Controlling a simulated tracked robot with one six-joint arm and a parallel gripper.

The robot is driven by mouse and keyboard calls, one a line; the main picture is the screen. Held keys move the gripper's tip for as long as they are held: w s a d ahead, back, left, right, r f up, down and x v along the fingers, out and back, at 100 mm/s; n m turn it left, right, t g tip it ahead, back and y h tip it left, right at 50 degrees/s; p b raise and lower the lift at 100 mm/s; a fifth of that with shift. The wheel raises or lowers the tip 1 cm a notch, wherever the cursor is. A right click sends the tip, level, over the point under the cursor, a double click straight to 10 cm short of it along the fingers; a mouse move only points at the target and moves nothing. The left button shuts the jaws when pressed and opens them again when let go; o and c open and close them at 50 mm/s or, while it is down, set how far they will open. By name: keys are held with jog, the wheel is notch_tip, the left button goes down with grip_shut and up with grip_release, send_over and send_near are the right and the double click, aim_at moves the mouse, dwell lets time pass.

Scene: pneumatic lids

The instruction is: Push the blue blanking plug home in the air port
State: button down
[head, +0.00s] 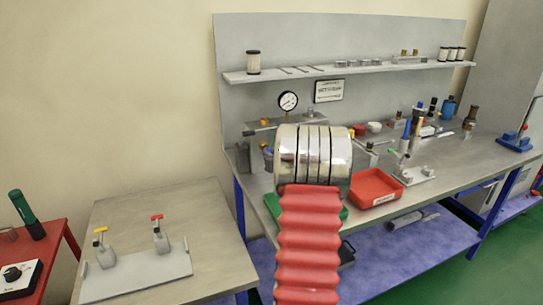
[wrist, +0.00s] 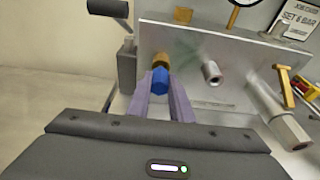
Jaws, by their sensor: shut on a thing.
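In the wrist view the blue blanking plug (wrist: 160,80) is between the two grey-purple fingers of my gripper (wrist: 163,92), which is shut on it. A brass fitting (wrist: 161,60), apparently the air port, is directly beyond the plug and in line with it. The plug's far end meets or overlaps the brass in the picture; I cannot tell how far in it sits. The fitting is in front of an upright grey metal plate (wrist: 225,70). In the head view my arm covers most of this area, and I cannot make out the gripper or plug clearly.
A silver stub (wrist: 211,72) and a brass T-handle (wrist: 286,86) stand right of the plug. A dark grey block (wrist: 126,70) is close on the left. A pressure gauge (head: 288,101) is above. A red tray (head: 375,188) lies on the bench to the right.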

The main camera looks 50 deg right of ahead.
jog(key=shift+w+d, duration=0.35)
jog(key=shift+w, duration=0.3)
jog(key=c, duration=1.5)
grip_release()
jog(key=shift+s, duration=0.15)
jog(key=shift+v, duration=3.4)
jog(key=shift+a, duration=0.1)
jog(key=v, duration=1.3)
jog(key=shift+s+a+r, duration=0.1)
jog(key=shift+s, duration=0.2)
